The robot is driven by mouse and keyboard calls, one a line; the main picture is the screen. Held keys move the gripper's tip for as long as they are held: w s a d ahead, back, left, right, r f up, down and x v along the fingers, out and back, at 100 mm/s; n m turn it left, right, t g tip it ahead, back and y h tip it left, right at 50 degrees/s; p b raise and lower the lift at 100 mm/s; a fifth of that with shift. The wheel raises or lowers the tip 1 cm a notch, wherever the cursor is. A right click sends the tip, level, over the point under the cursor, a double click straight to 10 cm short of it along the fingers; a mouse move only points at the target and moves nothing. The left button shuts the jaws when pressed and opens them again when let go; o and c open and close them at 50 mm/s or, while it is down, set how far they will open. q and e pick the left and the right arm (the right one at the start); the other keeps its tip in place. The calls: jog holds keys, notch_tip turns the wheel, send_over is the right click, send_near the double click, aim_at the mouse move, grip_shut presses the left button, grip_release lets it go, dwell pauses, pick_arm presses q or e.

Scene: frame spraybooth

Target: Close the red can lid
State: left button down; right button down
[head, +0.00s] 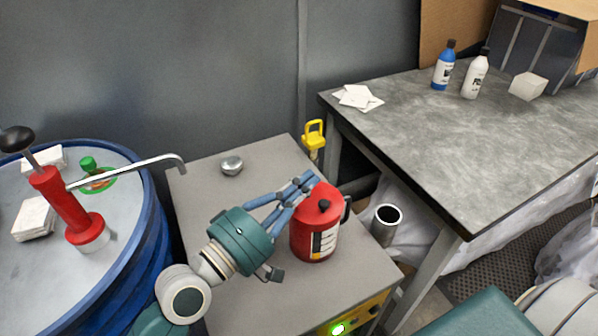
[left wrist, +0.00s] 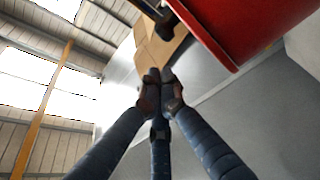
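The red can (head: 313,243) stands upright on the grey cabinet top, with a black handle on its right side and a pale label. A small black knob (head: 324,206) shows on its red top; I cannot tell how far the lid is raised. My left gripper (head: 313,179) has its blue fingers reaching over the can's upper left edge. In the left wrist view its fingertips (left wrist: 159,77) are together with nothing visible between them. The red can part (left wrist: 240,30) fills the upper right there, apart from the fingertips. My right gripper is out of view.
A metal bowl (head: 232,166) sits behind on the cabinet (head: 208,190). A yellow-handled item (head: 314,136) stands behind the can. A blue drum (head: 150,240) with a red pump (head: 66,205) is left. The grey table (head: 440,150) at right holds bottles and papers.

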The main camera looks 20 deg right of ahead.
aim_at(308, 215)
pick_arm(q)
jog(key=shift+s+f+b, duration=0.4)
jog(key=shift+s+f, duration=0.55)
jog(key=shift+f, duration=0.25)
jog(key=shift+f, duration=0.1)
jog(key=v, duration=1.2)
